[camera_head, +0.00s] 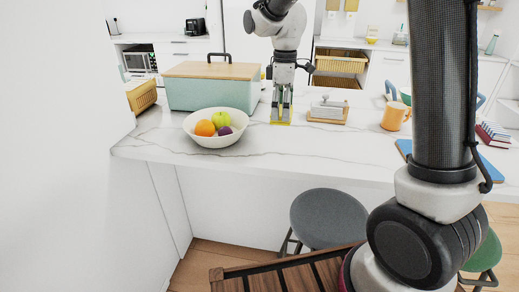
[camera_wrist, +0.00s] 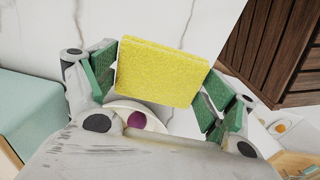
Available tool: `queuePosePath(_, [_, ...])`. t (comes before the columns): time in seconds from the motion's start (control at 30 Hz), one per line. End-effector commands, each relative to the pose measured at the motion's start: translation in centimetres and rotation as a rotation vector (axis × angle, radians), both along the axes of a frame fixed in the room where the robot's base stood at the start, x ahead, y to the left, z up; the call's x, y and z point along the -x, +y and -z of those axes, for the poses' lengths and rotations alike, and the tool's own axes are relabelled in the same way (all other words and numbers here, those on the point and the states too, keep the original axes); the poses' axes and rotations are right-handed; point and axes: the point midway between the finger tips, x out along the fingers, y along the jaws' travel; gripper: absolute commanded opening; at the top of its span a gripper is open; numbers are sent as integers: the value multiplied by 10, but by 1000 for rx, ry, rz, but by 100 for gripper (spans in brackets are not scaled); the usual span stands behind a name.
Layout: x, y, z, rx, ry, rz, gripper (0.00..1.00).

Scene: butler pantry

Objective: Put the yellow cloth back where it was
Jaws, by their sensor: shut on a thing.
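The yellow cloth (camera_wrist: 160,72) looks like a flat, thick rectangle in the wrist view. My gripper (camera_wrist: 158,85) is shut on it, with a green-padded finger at each side edge. In the head view, my gripper (camera_head: 281,112) points down at the counter between the white fruit bowl and the butter dish. The cloth (camera_head: 280,123) shows as a yellow patch at the fingertips, low over the marble counter (camera_head: 250,160). I cannot tell whether it touches the counter.
A teal box (camera_head: 205,95) with a wooden lid stands behind left. A white bowl (camera_head: 215,138) of fruit is left of my gripper. A lidded dish on a wooden base (camera_head: 327,119) stands close right. An orange mug (camera_head: 393,117) is farther right. The counter's front strip is clear.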

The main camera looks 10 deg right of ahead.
Motion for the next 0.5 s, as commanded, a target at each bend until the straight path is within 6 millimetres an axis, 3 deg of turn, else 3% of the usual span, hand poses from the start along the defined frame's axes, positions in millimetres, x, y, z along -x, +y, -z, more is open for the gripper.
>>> queuePosePath(0.07, [0,-3,5,1,1,6,62])
queuePosePath(0.3, [0,-4,49,2,4,7,62])
queuePosePath(0.5, [0,-3,68,1,1,6,62])
